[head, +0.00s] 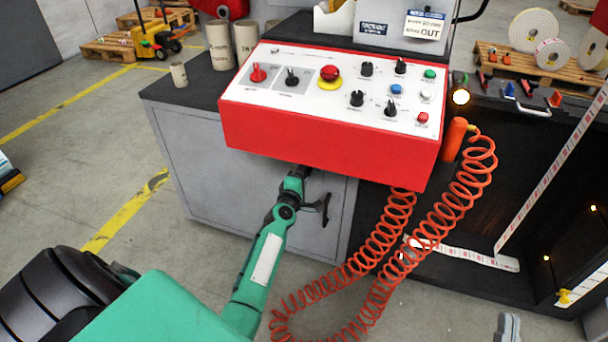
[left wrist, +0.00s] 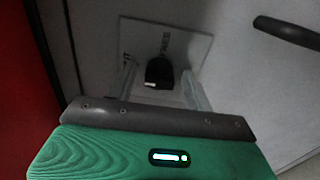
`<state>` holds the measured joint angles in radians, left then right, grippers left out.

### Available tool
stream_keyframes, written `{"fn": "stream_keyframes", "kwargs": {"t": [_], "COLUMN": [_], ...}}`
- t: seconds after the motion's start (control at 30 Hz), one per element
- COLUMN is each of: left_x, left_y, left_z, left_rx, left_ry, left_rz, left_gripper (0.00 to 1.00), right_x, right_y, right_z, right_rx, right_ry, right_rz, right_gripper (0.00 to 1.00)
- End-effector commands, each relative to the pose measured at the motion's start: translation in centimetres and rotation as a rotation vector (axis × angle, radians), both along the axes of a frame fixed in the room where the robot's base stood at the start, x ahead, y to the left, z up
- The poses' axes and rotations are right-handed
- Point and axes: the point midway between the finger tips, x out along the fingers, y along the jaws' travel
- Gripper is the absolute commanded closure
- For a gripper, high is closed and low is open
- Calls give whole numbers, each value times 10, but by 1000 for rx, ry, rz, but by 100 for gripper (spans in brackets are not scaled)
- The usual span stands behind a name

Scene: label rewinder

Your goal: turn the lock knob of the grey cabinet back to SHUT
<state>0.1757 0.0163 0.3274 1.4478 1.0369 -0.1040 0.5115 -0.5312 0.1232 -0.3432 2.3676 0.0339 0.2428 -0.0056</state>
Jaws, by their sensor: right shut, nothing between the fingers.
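The grey cabinet (head: 235,180) stands under the red control panel. Its black lock knob (left wrist: 158,71) shows in the left wrist view on a light square plate (left wrist: 190,47) with dark lettering, too blurred to read surely. A pale mark is on the knob's lower left edge. In the head view the knob is hidden behind my left gripper (head: 301,171) and the panel. In the left wrist view, my left gripper's fingers stand on either side of the knob, with gaps showing; the gripper is open. My right gripper (head: 508,326) shows only its grey tips at the bottom edge, shut and empty.
The red control panel (head: 330,150) overhangs the left gripper closely. A dark door handle (head: 322,209) sits right of the gripper and also shows in the left wrist view (left wrist: 287,32). Orange coiled hose (head: 385,270) hangs to the right.

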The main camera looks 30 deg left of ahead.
Motion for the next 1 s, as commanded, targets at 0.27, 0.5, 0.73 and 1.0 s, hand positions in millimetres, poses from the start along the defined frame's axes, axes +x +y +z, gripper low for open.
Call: {"fn": "stream_keyframes", "kwargs": {"t": [0.27,0.5,0.73,1.0], "left_x": [0,-21,-62,-108], "left_y": [0,-5,-15,-26], "left_z": [0,1,0,0], "left_rx": [1,2,1,1], "left_ry": [0,1,2,2], "left_rz": [0,0,0,0], "left_gripper": [48,48,48,48], "right_x": [0,0,-3,-8], "right_y": [0,6,15,22], "right_z": [0,-18,-49,-73], "right_rx": [1,-19,-60,-91], "right_ry": [2,106,268,390], "right_rz": [0,15,44,67], "right_gripper": [100,100,100,100]}}
